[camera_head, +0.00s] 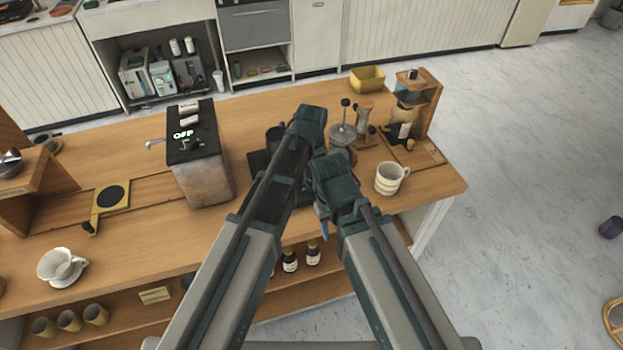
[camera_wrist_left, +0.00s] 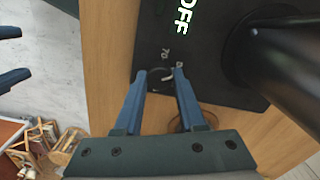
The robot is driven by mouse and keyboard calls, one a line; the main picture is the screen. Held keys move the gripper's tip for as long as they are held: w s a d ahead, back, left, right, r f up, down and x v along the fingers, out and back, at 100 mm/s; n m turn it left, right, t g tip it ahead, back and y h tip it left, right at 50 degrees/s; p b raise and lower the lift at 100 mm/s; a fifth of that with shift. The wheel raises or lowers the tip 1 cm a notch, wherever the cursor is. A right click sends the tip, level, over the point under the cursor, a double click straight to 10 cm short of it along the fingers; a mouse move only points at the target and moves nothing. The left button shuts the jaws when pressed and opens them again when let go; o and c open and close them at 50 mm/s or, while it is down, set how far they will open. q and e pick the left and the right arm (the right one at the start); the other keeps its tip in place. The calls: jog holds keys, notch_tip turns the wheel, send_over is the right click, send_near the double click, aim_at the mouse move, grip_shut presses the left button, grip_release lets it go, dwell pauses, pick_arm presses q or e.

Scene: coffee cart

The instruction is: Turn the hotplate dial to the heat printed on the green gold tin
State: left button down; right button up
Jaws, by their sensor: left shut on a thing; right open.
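The hotplate (camera_wrist_left: 215,75) is a black slab with a lit OFF readout, seen in the left wrist view. Its small dark dial (camera_wrist_left: 160,77) has a pale mark and sits at the slab's edge. A printed 70 shows near it, and another number is partly covered. My left gripper (camera_wrist_left: 165,70) is shut on the dial. In the head view my left gripper (camera_head: 308,122) hides most of the hotplate (camera_head: 258,160). My right gripper (camera_wrist_left: 27,52) is open and empty, off to the side. In the head view my right gripper (camera_head: 330,205) is beside the left arm. I cannot make out a green gold tin.
A dark cylindrical vessel (camera_wrist_left: 292,50) stands on the hotplate. A box-shaped machine (camera_head: 205,175) with an OFF readout stands left of it. A striped mug (camera_head: 390,180) and a wooden stand (camera_head: 425,110) are at the right.

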aim_at(311, 182)
pick_arm(q)
jog(key=c, duration=0.5)
grip_release()
notch_tip(311, 182, up, 14)
jog(key=p, duration=1.4)
jog(key=shift+f, duration=0.1)
